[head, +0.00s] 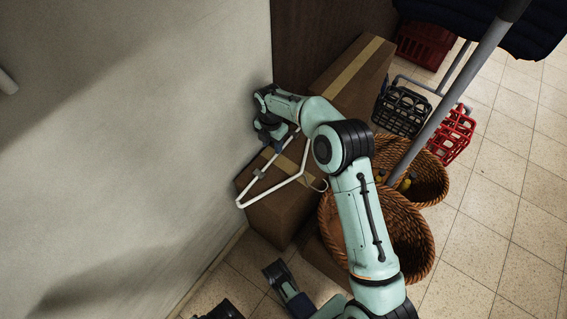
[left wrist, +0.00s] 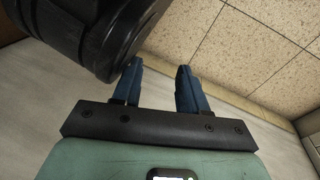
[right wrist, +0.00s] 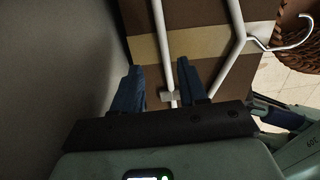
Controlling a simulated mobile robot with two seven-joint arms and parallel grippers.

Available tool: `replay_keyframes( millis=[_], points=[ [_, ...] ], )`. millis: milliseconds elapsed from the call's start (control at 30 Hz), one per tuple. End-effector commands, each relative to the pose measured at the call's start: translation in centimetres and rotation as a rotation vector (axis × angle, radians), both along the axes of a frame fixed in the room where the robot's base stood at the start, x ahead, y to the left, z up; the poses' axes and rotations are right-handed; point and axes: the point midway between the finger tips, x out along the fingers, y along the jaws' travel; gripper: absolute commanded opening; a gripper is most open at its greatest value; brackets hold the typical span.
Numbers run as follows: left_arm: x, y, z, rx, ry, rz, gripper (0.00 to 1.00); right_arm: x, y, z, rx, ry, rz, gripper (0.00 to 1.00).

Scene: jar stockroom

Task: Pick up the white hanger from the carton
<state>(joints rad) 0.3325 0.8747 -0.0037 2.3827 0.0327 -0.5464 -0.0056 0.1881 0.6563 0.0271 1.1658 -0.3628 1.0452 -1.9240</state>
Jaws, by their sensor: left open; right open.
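The white hanger (head: 283,184) lies on top of the brown carton (head: 268,219) beside the wall, with its hook over the carton's right side. My right gripper (head: 268,131) is open at the far end of the hanger, partly hidden by its own arm. In the right wrist view, one white bar of the hanger (right wrist: 161,38) runs between the open fingers (right wrist: 157,68), with a small clip near their base. I cannot tell whether the fingers touch it. The carton's tape strip (right wrist: 200,43) lies beyond. My left gripper (left wrist: 158,72) is open and empty, over floor and wall.
A taller taped carton (head: 352,75) stands behind. Wicker baskets (head: 412,228) are to the right, with a black crate (head: 402,108) and red crates (head: 452,135) beyond. A grey pole (head: 440,98) crosses there. The wall (head: 130,150) closes the left; tiled floor is open at right.

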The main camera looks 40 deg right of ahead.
Motion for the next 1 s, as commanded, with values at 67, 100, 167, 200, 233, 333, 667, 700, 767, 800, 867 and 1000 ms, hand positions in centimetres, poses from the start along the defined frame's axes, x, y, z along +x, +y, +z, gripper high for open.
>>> replay_keyframes(
  millis=[67,100,167,200,233,333,667,700,767,800,867,1000],
  points=[
    [-0.5,0.1,-0.5,0.0,0.016,0.001,0.43,-0.2,0.0,-0.9,0.0,0.002,-0.001,0.42],
    [-0.9,0.1,-0.9,-0.001,0.029,0.002,0.43,-0.4,0.0,-1.5,0.0,0.004,-0.001,0.42],
    [-1.5,0.3,-1.5,-0.002,0.051,0.004,0.43,-0.7,-0.1,-2.5,0.0,0.004,-0.001,0.42],
    [-2.0,0.3,-1.8,-0.003,0.066,0.005,0.43,-0.9,-0.1,-3.2,0.0,0.004,-0.001,0.42],
    [-2.2,0.3,-2.0,-0.003,0.076,0.006,0.43,-0.9,-0.1,-3.6,0.0,0.003,-0.001,0.42],
    [-2.9,0.4,-2.4,-0.005,0.096,0.008,0.43,-0.8,-0.1,-4.7,0.0,0.002,-0.001,0.42],
    [-3.2,0.5,-2.5,-0.005,0.109,0.008,0.43,-0.8,-0.1,-5.1,0.0,0.0,-0.001,0.36],
    [-3.2,0.5,-2.5,-0.005,0.109,0.008,0.43,-0.8,-0.1,-5.1,0.0,0.0,-0.001,0.23],
    [-3.2,0.5,-2.5,-0.005,0.109,0.008,0.43,-0.8,-0.1,-5.1,0.0,0.0,-0.001,0.03],
    [-3.2,0.5,-2.5,-0.006,0.108,0.008,0.43,-0.8,-0.1,-5.1,0.0,0.0,-0.001,0.0],
    [-3.2,0.5,-2.5,-0.006,0.107,0.009,0.43,-0.8,-0.1,-5.1,0.0,0.0,-0.001,0.0],
    [-3.2,0.5,-2.5,-0.006,0.107,0.009,0.43,-0.8,-0.1,-5.1,0.0,0.0,-0.001,0.0]
  ],
)
